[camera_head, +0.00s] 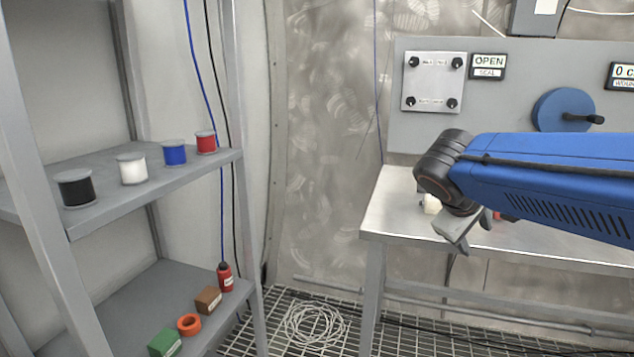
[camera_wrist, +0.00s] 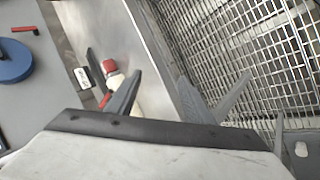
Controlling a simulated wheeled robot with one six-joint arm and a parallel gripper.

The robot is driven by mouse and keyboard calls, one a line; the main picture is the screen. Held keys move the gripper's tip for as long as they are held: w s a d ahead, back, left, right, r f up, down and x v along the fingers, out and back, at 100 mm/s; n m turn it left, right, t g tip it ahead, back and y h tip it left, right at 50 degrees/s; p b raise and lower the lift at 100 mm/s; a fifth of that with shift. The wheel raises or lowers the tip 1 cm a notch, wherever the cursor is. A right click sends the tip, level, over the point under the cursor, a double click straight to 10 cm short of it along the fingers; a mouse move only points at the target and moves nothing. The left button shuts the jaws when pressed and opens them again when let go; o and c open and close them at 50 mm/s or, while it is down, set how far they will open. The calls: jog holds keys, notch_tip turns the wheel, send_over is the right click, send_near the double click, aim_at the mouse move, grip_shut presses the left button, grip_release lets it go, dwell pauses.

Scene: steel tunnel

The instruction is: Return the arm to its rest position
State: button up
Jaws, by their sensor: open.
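My arm reaches in from the right in the head view as a blue link with a black joint. My gripper (camera_head: 462,234) hangs below that joint, in front of the near edge of the steel table (camera_head: 400,215). In the wrist view my gripper (camera_wrist: 185,76) shows its grey fingers spread apart, with nothing seen between them. One finger appears over the tabletop and another over the floor grating.
A white object with a red cap (camera_wrist: 110,76) is on the table near one finger. A panel (camera_head: 433,80) with a blue handwheel (camera_head: 560,109) stands behind. A shelf rack (camera_head: 150,185) with spools is left. Coiled wire (camera_head: 313,325) lies on the grating.

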jog(key=s+a+f+m+y, duration=0.2)
jog(key=s+f+m+y, duration=0.1)
jog(key=s+f, duration=0.4)
jog(key=s+a+f+m+y, duration=0.2)
jog(key=s+f, duration=0.6)
jog(key=s, duration=0.4)
jog(key=shift+s+m+g+y, duration=0.2)
jog(key=shift+m+g+y, duration=0.2)
jog(key=shift+y, duration=0.4)
